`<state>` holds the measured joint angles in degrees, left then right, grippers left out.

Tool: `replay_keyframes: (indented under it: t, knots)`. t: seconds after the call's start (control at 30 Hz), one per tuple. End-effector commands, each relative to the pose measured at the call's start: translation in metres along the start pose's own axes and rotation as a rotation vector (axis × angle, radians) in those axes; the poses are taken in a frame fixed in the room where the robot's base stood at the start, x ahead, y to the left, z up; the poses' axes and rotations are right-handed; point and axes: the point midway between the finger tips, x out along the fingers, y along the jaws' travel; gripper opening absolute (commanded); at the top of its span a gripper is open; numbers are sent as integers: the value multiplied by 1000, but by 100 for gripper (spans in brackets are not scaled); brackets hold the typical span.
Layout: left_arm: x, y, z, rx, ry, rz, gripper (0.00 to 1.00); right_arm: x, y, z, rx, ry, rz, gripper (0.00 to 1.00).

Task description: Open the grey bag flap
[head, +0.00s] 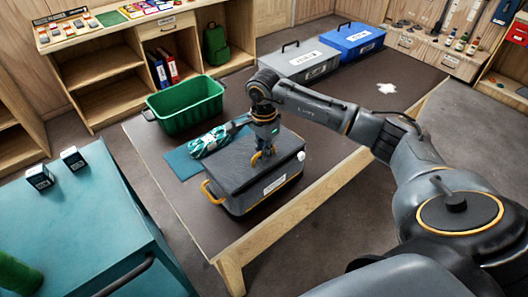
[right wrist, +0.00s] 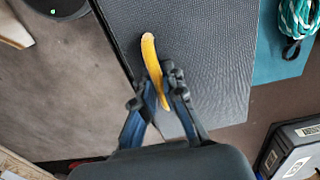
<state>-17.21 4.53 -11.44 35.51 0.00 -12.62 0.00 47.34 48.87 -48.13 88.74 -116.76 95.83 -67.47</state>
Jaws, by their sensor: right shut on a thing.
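The grey bag (head: 240,205) stands on the low brown-topped table, with a yellow handle (head: 212,194) on its left side and a white label on its front. Its dark grey flap (head: 232,172) lies flat across the top, and its textured surface fills the middle of the right wrist view (right wrist: 215,60). My right gripper (head: 262,156) is over the flap, pointing down. In the right wrist view its fingers (right wrist: 160,92) are closed around a curved yellow pull tab (right wrist: 149,52) at the flap. My left gripper is not in view.
A green crate (head: 185,105) and a coiled teal rope (head: 212,140) on a blue mat (head: 180,163) lie behind the bag. Grey (head: 305,62) and blue (head: 352,40) boxes stand at the table's far end. A teal cabinet (head: 90,225) stands front left.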

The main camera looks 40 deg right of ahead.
Motion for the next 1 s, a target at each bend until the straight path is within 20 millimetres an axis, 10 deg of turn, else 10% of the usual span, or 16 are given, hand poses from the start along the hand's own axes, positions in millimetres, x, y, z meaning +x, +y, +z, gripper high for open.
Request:
replay_keyframes:
  t: [1.0]
  knots:
    - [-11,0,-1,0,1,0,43,-37,-20,0,0,1,-2,0]
